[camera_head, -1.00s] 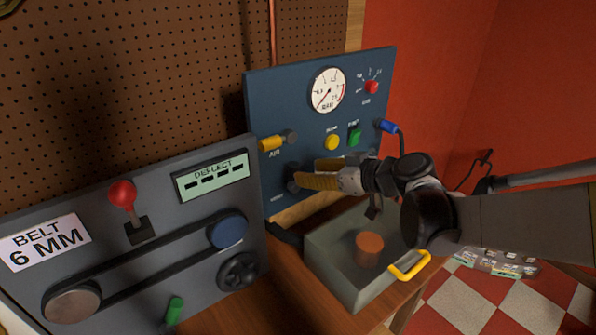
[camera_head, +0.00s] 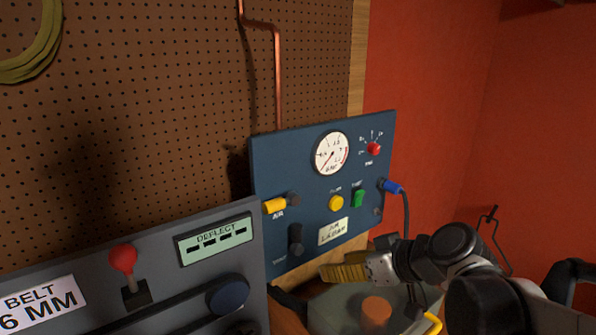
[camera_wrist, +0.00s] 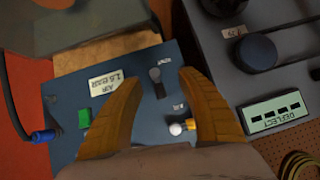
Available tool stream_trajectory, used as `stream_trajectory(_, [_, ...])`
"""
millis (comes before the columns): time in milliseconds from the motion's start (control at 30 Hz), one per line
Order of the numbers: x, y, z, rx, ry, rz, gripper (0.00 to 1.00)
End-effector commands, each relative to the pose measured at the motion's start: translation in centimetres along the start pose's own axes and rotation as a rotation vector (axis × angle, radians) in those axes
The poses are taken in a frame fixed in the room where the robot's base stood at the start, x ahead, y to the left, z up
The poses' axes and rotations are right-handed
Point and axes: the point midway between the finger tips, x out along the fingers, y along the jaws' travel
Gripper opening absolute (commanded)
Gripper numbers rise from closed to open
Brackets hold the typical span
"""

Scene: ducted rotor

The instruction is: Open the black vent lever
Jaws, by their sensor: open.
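The black vent lever (camera_head: 296,239) is on the lower left of the blue panel (camera_head: 265,170), beside small lettering. It stands about vertical, with its round knob-like end at the bottom. In the wrist view, which is upside down, the lever (camera_wrist: 157,84) shows between my fingers. My gripper (camera_head: 326,270) is open and empty, with yellow-brown ribbed fingers. In the head view it sits below and to the right of the lever, with a gap between them. In the wrist view my gripper (camera_wrist: 160,80) has one finger on each side of the lever; neither appears to touch it.
A yellow air lever (camera_head: 274,205) is above the vent lever. A yellow button (camera_head: 336,203), green switch (camera_head: 358,198), gauge (camera_head: 332,153) and label plate (camera_head: 333,232) are to its right. The grey belt panel (camera_head: 160,265) stands at left. A grey box (camera_head: 335,310) lies below my gripper.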

Motion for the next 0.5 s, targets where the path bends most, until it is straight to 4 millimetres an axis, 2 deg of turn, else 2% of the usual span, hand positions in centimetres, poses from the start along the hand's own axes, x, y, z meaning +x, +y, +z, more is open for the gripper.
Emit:
stream_trajectory(33, [-1.1,-1.1,2.3,0.047,-0.064,0.042,0.46])
stream_trajectory(200, [-5.2,-2.0,9.1,0.217,-0.222,0.257,0.46])
stream_trajectory(333, [-7.8,-1.6,12.5,0.303,-0.261,0.407,0.46])
stream_trajectory(500, [-9.7,-1.0,14.5,0.355,-0.264,0.512,0.46])
